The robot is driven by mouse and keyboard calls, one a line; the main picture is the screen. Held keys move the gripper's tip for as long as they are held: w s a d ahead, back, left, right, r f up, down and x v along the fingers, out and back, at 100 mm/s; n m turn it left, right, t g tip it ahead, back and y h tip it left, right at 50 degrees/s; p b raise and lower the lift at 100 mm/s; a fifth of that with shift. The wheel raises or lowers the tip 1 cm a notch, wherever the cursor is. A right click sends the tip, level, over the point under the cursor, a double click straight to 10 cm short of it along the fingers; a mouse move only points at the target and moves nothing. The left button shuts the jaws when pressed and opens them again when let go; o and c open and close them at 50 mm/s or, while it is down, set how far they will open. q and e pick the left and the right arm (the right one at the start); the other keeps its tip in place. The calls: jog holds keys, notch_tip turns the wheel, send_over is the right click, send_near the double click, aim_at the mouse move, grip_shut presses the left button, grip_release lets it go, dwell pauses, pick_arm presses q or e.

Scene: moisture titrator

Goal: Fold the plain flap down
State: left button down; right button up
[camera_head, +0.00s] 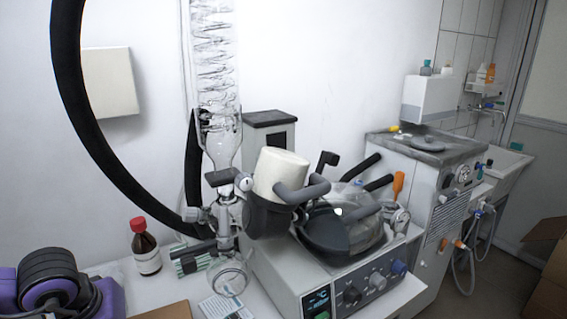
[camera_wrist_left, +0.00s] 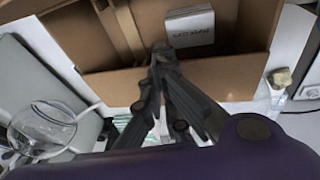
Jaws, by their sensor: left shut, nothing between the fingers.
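My left gripper (camera_wrist_left: 160,60) is in the left wrist view with its dark fingers together and nothing between them. Its tips are over the near side of an open cardboard box. A plain brown cardboard panel (camera_wrist_left: 225,78) spans the near side, behind the fingertips; I cannot tell whether it is the flap or a wall, or whether the fingers touch it. A white box with dark print (camera_wrist_left: 190,27) shows beyond it. In the head view, only a brown cardboard edge (camera_head: 168,311) shows at the bottom. My right gripper is not in view.
A round glass flask (camera_head: 229,277) stands near the cardboard, beside the heating bath unit (camera_head: 335,270). A brown bottle with a red cap (camera_head: 145,247) stands at the left. More cardboard (camera_head: 546,272) is at the far right. A black hose (camera_head: 75,110) hangs at the left.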

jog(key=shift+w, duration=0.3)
pick_arm(q)
jog(key=shift+r, duration=0.15)
jog(key=shift+r+p, duration=1.3)
jog(key=shift+r, duration=1.6)
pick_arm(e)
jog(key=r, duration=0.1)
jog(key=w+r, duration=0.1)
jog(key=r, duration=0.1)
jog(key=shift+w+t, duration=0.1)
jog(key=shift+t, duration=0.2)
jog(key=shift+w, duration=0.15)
pick_arm(q)
jog(key=shift+r, duration=0.2)
jog(key=v, duration=1.1)
jog(key=shift+r, duration=0.2)
jog(key=shift+s, duration=0.1)
